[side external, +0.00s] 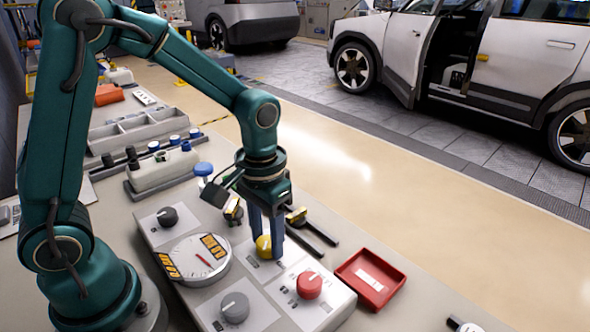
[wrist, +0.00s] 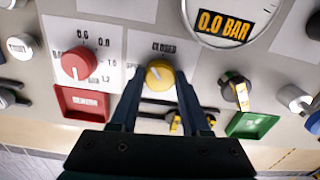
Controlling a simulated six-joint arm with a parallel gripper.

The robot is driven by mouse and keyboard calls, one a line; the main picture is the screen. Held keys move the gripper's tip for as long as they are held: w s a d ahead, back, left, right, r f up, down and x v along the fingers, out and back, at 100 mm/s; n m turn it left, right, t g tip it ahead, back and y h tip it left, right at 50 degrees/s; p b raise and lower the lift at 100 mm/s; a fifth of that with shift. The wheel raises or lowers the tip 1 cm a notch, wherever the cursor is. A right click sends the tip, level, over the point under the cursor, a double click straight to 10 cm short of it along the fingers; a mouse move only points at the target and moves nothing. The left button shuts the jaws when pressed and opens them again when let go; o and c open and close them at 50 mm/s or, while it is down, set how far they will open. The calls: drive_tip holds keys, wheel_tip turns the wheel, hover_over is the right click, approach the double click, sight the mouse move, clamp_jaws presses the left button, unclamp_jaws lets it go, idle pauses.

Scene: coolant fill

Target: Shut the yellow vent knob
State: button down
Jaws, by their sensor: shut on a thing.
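The yellow vent knob (side external: 264,247) sits on a white plate on the grey control panel, between the round gauge and the red knob. My gripper (side external: 268,252) points down over it, with its fingers on either side of the knob. In the wrist view my gripper (wrist: 160,80) is shut on the yellow vent knob (wrist: 159,74), one finger at each side. A label above the knob reads "CLOSED"; the label at its left is partly covered by a finger. A pale pointer mark shows on the knob's upper left part.
A red knob (side external: 309,285), grey knob (side external: 235,307), black knob (side external: 167,216) and gauge (side external: 192,259) share the panel. A red tray (side external: 369,279) lies to the right. The wrist view shows the gauge reading 0.0 BAR (wrist: 224,25) and a green tray (wrist: 252,125).

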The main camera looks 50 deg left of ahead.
sight(267, 241)
drive_tip(key=m, duration=0.3)
drive_tip(key=shift+m, duration=2.2)
drive_tip(key=shift+c, duration=1.9)
unclamp_jaws()
drive_tip(key=shift+r, duration=2.65)
